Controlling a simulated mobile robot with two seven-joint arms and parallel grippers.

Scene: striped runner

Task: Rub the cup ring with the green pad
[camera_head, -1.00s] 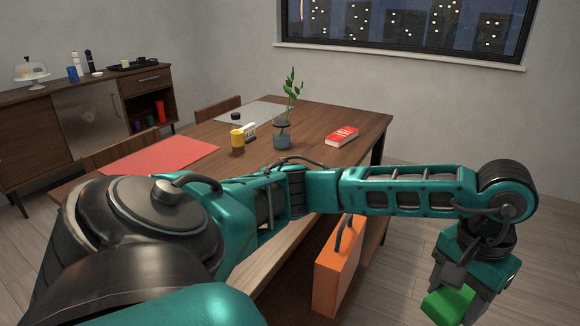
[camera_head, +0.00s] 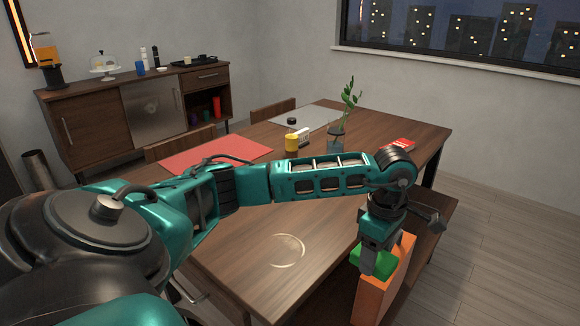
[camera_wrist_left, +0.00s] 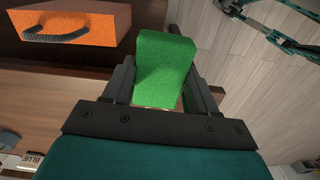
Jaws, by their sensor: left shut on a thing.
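The cup ring (camera_head: 289,251) is a pale, incomplete circle on the bare near part of the wooden table (camera_head: 240,262). My left gripper (camera_head: 373,268) points down to the right of the ring, by the table's right edge. It is shut on the green pad (camera_head: 377,261), which hangs between its fingers, apart from the ring. In the left wrist view the pad (camera_wrist_left: 165,68) fills the space between the fingers. My right gripper is not in view.
An orange case (camera_head: 388,284) with a dark handle is beside the table, just behind the pad. The table around the ring is clear.

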